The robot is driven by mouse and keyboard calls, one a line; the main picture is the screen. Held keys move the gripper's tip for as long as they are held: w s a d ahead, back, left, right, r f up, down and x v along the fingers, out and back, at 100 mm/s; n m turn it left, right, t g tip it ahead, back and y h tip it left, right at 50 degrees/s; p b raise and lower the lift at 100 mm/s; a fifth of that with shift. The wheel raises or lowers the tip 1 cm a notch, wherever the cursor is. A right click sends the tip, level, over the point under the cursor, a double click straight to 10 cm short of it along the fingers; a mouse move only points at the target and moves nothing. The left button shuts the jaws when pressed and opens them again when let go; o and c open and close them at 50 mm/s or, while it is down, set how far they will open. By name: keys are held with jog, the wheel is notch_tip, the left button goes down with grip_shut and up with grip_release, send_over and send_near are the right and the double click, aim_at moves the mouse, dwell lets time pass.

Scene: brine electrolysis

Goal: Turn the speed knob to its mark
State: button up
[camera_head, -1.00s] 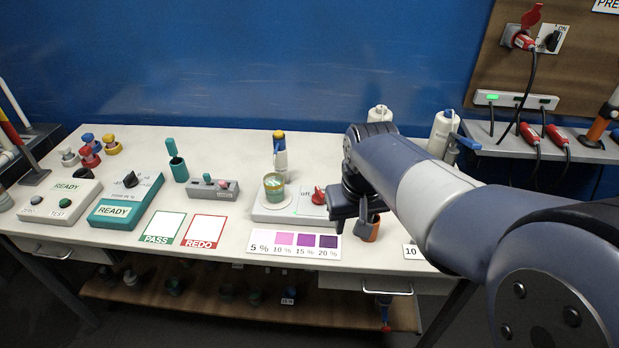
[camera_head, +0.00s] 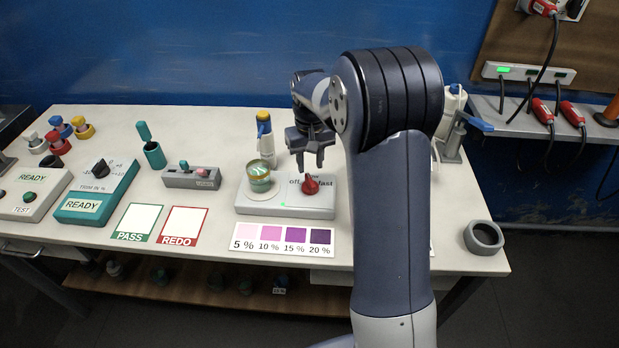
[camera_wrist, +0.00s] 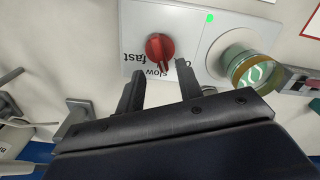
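The red speed knob (camera_head: 310,185) sits on the right part of the pale stirrer base (camera_head: 290,211), beside the words "off" and "fast". In the wrist view the knob (camera_wrist: 159,47) shows a dark pointer line, with "slow" and "fast" printed around it. My gripper (camera_head: 310,166) is just above the knob in the head view, fingers apart and pointing down. In the wrist view my gripper's fingers (camera_wrist: 160,78) are open, and the knob lies beyond their tips, not held. A glass beaker (camera_head: 259,177) with greenish liquid and a tan band stands on the plate left of the knob.
A blue-and-yellow-topped bottle (camera_head: 264,135) stands behind the beaker. The colour chart (camera_head: 282,239) lies in front of the base. A grey control box (camera_head: 191,176) is to the left. A dark ring holder (camera_head: 483,237) stands at the table's right end.

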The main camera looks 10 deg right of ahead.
aim_at(310, 179)
notch_tip(310, 179, down, 7)
jog(key=shift+p, duration=0.4)
jog(key=shift+c, duration=0.5)
grip_shut()
